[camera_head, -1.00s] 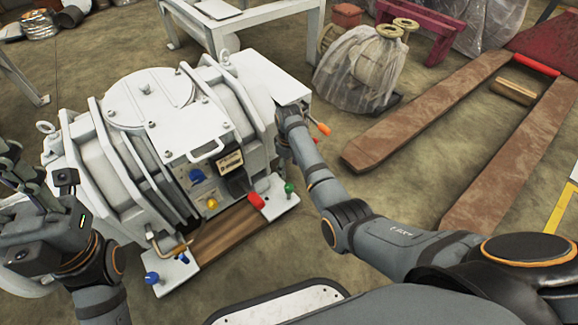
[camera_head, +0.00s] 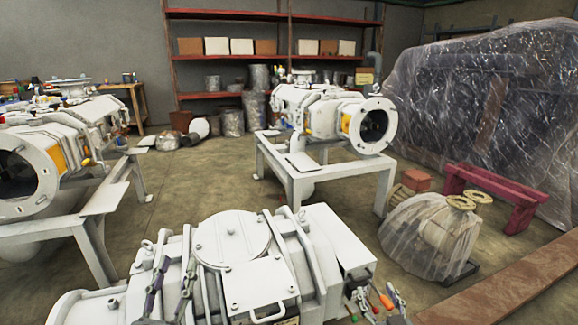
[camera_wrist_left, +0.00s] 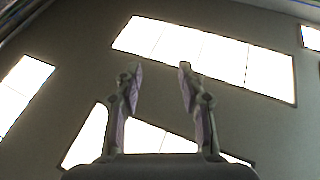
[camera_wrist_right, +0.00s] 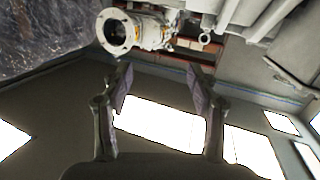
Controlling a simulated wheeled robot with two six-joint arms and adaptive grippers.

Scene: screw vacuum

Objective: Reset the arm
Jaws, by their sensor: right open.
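My left gripper (camera_head: 170,285) points up in front of the left part of the near white vacuum machine (camera_head: 228,240) in the head view. In the left wrist view its two fingers (camera_wrist_left: 159,70) are spread with nothing between them. My right gripper (camera_head: 380,297) shows at the bottom of the head view, by the machine's right end. In the right wrist view its fingers (camera_wrist_right: 159,75) are wide apart and empty. Both wrist views look up toward bright ceiling panels. The lower part of the near machine is cut off by the frame.
More white machines stand on frames at the left (camera_head: 60,150) and centre back (camera_head: 330,108). A plastic-wrapped part (camera_head: 432,235) and a dark red stand (camera_head: 495,195) are at the right. Red shelves (camera_head: 275,55) line the back wall. Open floor (camera_head: 205,185) lies between the frames.

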